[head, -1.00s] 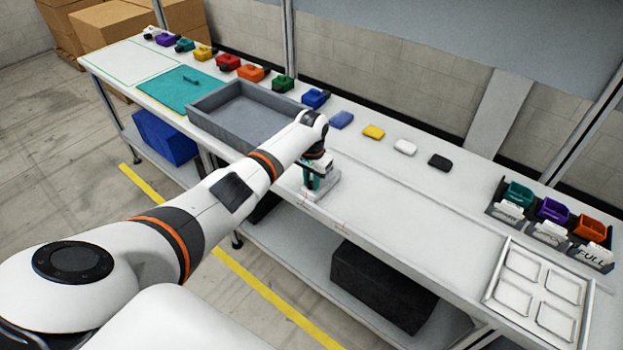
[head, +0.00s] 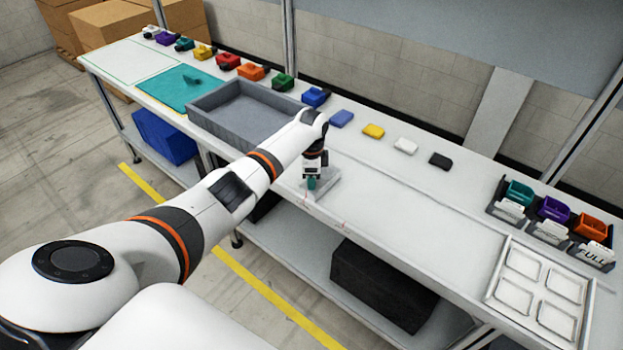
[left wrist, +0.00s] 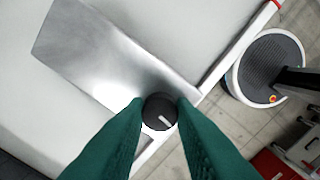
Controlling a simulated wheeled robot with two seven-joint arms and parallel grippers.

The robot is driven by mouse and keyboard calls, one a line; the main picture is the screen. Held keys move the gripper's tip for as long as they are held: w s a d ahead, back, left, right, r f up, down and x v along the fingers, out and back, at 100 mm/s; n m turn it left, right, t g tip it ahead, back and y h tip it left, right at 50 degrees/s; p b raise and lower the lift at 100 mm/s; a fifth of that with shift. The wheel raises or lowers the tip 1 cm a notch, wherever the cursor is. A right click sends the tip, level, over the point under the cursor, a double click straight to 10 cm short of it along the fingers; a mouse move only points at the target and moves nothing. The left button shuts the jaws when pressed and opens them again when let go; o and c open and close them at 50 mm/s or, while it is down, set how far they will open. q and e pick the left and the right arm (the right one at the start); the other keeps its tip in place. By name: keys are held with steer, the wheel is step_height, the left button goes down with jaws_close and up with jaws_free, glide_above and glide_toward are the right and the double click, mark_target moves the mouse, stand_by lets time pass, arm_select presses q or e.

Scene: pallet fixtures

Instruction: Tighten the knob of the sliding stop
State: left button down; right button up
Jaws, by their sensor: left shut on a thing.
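The knob (left wrist: 160,113) is a round black cap with a white pointer line, seen from above in the left wrist view. It sits at the edge of a grey metal plate (left wrist: 105,55), which I take to be part of the sliding stop. The plate also shows near the table's front edge in the head view (head: 328,184). My left gripper (left wrist: 160,122) points down with its green fingers on both sides of the knob, shut on it. In the head view the left gripper (head: 311,184) hides the knob. My right gripper is not in view.
A grey tray (head: 205,118) stands left of my left gripper on the white table (head: 420,215). Several coloured blocks line the back. Three labelled bins and a white frame (head: 492,290) stand at the right. The table between is clear.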

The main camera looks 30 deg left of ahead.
arm_select(q)
steer(key=m, duration=0.4)
steer(key=shift+w+m+b, duration=0.1)
steer(key=shift+m+b, duration=0.2)
steer(key=shift+m, duration=0.1)
steer(key=m, duration=0.3)
steer(key=shift+m+b, duration=0.3)
steer(key=shift+b, duration=0.05)
steer(key=m+b, duration=0.1)
steer(key=m, duration=0.3)
steer(key=shift+r+m+b, duration=0.1)
steer(key=shift+m+b, duration=0.35)
steer(key=shift+m, duration=1.45)
steer(key=c, duration=1.2)
jaws_free()
